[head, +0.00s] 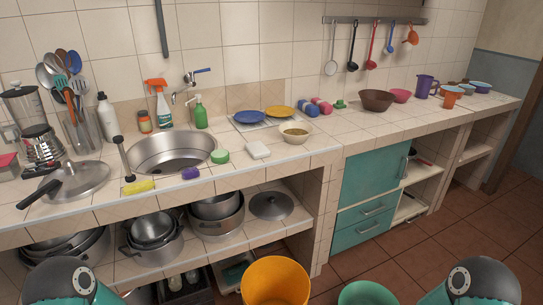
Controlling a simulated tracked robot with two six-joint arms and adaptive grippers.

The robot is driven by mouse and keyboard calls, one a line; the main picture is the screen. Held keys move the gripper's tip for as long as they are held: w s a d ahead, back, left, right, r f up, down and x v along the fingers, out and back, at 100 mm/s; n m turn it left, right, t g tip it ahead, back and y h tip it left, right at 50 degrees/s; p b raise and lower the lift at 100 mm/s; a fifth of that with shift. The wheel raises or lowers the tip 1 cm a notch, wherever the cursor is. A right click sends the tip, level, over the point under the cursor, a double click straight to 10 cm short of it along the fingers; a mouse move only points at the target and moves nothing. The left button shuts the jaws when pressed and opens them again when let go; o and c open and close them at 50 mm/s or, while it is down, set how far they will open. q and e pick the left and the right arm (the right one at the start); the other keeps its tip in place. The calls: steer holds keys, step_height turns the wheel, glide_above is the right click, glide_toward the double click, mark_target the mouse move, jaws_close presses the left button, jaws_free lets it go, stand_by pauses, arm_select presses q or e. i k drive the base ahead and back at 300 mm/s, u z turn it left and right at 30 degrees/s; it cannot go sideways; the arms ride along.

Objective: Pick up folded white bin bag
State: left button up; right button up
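A small flat white folded item, which looks like the folded white bin bag (258,150), lies on the tiled counter near its front edge, right of the sink. A green round tub or sponge (221,156) is to its left, and a beige bowl (295,132) stands behind it to the right. Nothing covers it. Only teal-and-dark parts of my two arms show at the bottom left and bottom right corners. Neither gripper is in the picture.
The metal sink (172,150) is left of the white item. A purple sponge (190,173) and a yellow sponge (138,187) lie along the front edge. A yellow bucket (275,282) and a green bucket (367,294) stand below.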

mark_target(257, 150)
steer(key=u, duration=0.15)
steer(key=i, duration=0.9)
steer(key=z, duration=0.05)
